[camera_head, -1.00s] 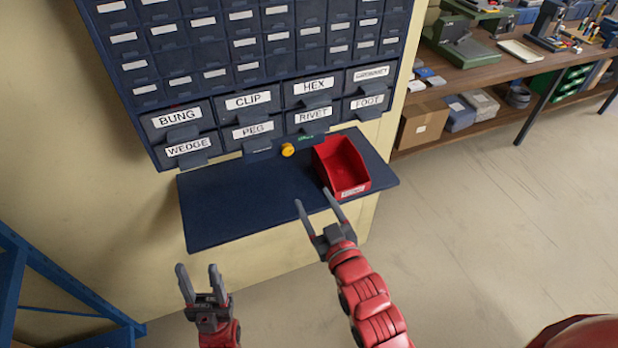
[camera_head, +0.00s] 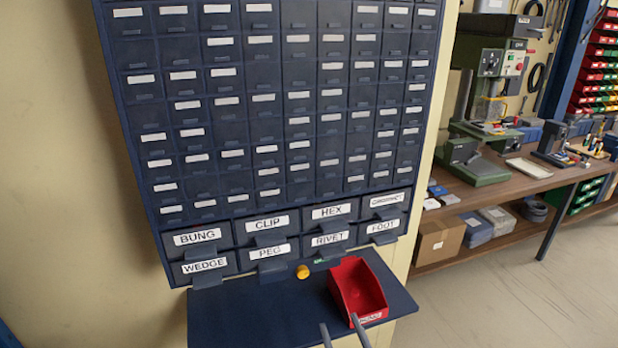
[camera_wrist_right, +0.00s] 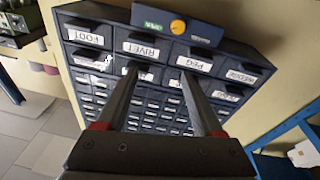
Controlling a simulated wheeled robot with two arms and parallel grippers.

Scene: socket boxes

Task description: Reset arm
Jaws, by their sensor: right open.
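My right gripper (camera_head: 341,328) shows at the bottom of the head view only as two grey finger ends, spread apart with nothing between them. They are in front of the shelf's front edge, just below the red bin. In the right wrist view the gripper (camera_wrist_right: 160,75) is open and empty, its long fingers pointing toward the drawer cabinet, which appears upside down. My left gripper is out of view.
The drawer cabinet (camera_head: 243,115) has large labelled drawers below.

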